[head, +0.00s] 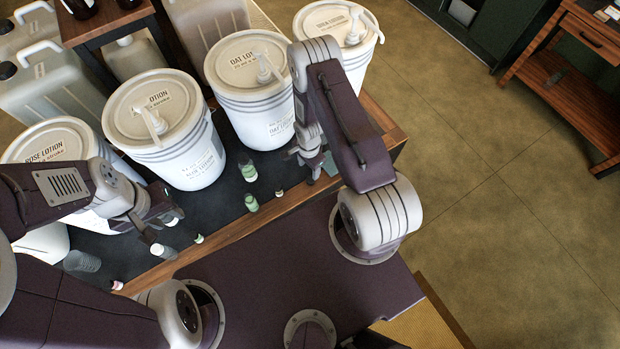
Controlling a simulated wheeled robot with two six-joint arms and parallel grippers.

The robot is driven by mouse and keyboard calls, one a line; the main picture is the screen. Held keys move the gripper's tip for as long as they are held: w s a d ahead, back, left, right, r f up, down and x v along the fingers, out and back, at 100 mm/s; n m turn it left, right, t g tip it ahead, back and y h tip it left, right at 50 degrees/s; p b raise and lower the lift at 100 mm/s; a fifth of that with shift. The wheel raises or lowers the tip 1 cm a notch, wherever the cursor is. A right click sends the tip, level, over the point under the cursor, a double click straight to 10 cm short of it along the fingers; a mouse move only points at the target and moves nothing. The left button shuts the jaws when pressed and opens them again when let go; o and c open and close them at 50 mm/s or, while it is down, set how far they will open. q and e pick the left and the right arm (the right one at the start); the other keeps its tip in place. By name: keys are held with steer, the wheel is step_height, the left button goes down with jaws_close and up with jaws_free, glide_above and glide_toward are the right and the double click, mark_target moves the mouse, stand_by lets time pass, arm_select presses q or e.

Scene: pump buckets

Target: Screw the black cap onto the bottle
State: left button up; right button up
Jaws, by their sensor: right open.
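Several small bottles stand on the dark bench top. Two green ones, a far one (248,171) and a nearer one (251,203), are left of my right gripper (308,166). That gripper is open, low over the bench beside the right white bucket. My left gripper (160,222) is low over the bench at the left, close to a small white bottle (158,249) and another pale one (171,219). I cannot tell whether its jaws hold either. A tiny bottle (198,239) stands right of it. I cannot make out a separate black cap or which bottle it fits.
White pump buckets of lotion (160,105) line the back of the bench, close behind both grippers. A stack of clear cups (82,262) is at the left. The bench's wooden front edge (235,232) is near. Dark bench surface between the grippers is partly free.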

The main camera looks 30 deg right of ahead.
mark_target(311, 179)
steer(key=shift+d+f, duration=0.1)
steer(key=shift+f, duration=0.25)
step_height(311, 179, down, 4)
steer(key=b, duration=0.4)
steer(key=shift+r, duration=0.45)
steer(key=f+b, duration=0.4)
steer(key=b, duration=0.1)
steer(key=shift+s+d+f, duration=0.1)
steer(key=shift+d+f, duration=0.2)
steer(key=shift+f, duration=0.45)
steer(key=shift+r, duration=0.1)
steer(key=shift+c, duration=0.4)
jaws_close()
